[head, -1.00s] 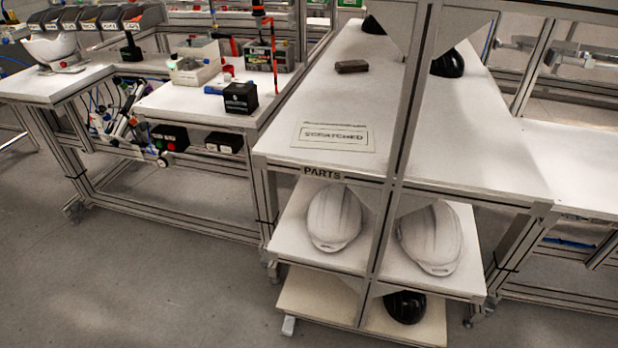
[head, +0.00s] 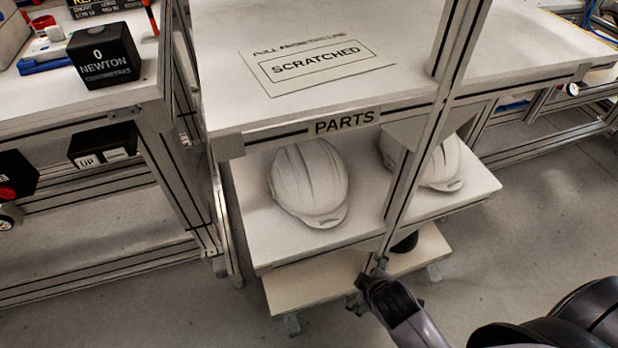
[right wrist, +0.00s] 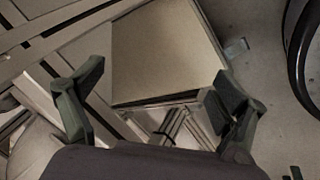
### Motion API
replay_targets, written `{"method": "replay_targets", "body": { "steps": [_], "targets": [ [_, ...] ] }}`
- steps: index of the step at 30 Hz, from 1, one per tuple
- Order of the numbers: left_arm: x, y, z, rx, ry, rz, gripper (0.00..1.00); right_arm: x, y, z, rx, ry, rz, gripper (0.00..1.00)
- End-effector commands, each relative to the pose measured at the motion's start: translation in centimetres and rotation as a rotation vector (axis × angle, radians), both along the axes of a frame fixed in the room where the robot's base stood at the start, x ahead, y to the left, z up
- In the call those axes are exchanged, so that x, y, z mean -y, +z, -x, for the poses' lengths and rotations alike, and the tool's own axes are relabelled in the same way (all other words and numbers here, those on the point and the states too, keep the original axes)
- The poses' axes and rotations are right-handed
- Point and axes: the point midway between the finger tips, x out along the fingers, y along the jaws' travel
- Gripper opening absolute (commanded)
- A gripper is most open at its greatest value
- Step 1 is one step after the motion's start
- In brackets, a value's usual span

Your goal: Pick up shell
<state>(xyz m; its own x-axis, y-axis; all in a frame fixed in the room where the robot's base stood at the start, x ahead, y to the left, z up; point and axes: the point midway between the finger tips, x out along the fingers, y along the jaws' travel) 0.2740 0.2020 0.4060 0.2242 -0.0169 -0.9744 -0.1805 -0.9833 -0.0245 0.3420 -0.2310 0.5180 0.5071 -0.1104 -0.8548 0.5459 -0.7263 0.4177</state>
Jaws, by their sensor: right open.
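Two white helmet shells rest on the middle shelf under the PARTS label. The left shell (head: 309,183) is in full view; the right shell (head: 443,165) is partly hidden by the upright post. A black shell (head: 405,243) on the bottom shelf is mostly hidden. My right gripper (head: 373,279) is in front of the rack's lower edge, below the white shells and apart from them. In the right wrist view its fingers (right wrist: 158,80) are spread with nothing between them. A pale curved surface (right wrist: 32,152) at lower left there may be a shell. My left gripper is not seen.
The tabletop above the shells bears a SCRATCHED sign (head: 318,66). The metal post (head: 425,140) divides the shelf front. The bottom shelf (head: 315,289) juts out near my right gripper. A bench with a black NEWTON box (head: 104,56) stands left. The floor in front is clear.

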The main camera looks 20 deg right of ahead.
Motion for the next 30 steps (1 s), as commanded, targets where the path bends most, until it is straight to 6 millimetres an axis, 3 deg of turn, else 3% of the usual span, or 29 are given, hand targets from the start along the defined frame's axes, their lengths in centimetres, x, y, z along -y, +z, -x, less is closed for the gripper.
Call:
{"method": "replay_targets", "body": {
  "steps": [5, 10, 15, 18, 24, 30],
  "targets": [
    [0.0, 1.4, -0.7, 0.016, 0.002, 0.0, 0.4, 1.2, 5.0, -3.4, 0.163, 0.29, 0.294, 0.92],
    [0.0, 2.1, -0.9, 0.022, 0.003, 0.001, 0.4, 1.4, 9.7, -6.7, 0.302, 0.622, 0.701, 0.92],
    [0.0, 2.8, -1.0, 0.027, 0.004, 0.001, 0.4, -0.3, 15.7, -9.3, 0.415, 0.983, 1.289, 0.92],
    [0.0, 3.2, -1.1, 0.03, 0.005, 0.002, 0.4, -1.9, 18.5, -9.9, 0.439, 1.13, 1.615, 0.92],
    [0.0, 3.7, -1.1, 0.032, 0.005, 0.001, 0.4, -4.1, 21.5, -10.0, 0.436, 1.26, 2.011, 0.92],
    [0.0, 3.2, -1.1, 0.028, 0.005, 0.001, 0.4, -4.6, 22.2, -12.1, 0.433, 1.275, 2.086, 0.92]
  ]
}}
